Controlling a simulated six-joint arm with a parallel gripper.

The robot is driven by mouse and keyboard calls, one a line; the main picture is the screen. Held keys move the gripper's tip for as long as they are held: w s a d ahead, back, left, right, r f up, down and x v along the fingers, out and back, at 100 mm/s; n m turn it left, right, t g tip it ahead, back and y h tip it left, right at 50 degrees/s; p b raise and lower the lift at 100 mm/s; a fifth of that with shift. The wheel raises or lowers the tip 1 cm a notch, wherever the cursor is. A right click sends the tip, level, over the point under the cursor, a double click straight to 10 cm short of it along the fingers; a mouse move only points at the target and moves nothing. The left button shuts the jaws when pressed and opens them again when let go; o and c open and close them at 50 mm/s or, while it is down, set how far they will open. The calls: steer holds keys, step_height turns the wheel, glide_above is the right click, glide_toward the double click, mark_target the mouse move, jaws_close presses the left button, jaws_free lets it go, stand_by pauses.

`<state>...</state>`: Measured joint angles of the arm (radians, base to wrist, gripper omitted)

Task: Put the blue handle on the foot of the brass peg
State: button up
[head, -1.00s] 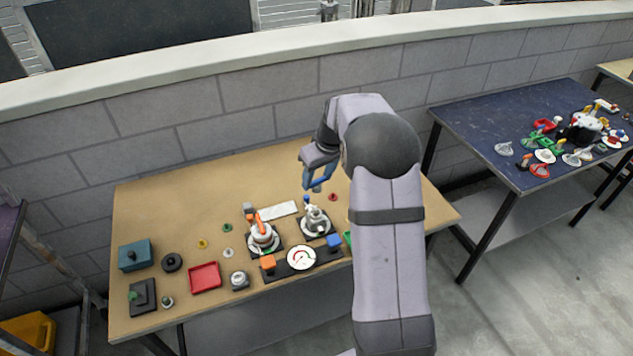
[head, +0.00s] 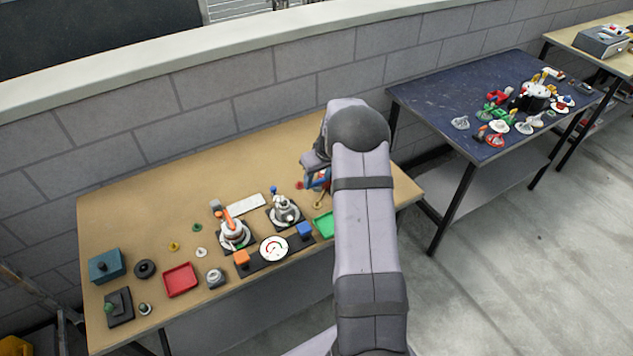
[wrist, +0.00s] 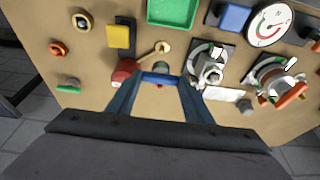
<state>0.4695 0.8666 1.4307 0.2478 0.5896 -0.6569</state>
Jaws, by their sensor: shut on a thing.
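My gripper (wrist: 160,88) is shut on the blue handle (wrist: 158,79), a bright blue bar across the fingertips in the wrist view. A grey-green piece (wrist: 161,66) shows just beyond it; I cannot tell if it belongs to the handle. The brass peg (wrist: 162,47) shows as a round brass disc with a thin rod running down-left, just past the fingertips. It also shows in the head view (head: 318,205), below my gripper (head: 321,184). The handle looks apart from the brass disc. In the head view the handle is hard to tell from the blue fingers.
A red piece (wrist: 125,70) lies close beside the left finger. A green tray (wrist: 174,12), a yellow block (wrist: 120,36) and a grey fixture (wrist: 209,66) stand around the peg. A dial gauge (head: 274,248) sits nearer. The table's back left is clear.

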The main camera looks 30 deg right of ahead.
mark_target(320, 187)
steer(key=shift+f, duration=0.15)
steer(key=shift+f+b, duration=1.3)
steer(key=shift+f, duration=0.75)
steer(key=shift+f+b, duration=0.3)
steer(key=shift+b, duration=0.05)
steer(key=shift+f+b, duration=0.25)
steer(key=shift+b, duration=0.3)
steer(key=shift+f, duration=0.3)
steer(key=shift+f+b, duration=0.95)
steer(key=shift+b, duration=0.35)
stand_by(1.6)
steer(key=o, duration=1.2)
steer(key=shift+o, duration=0.5)
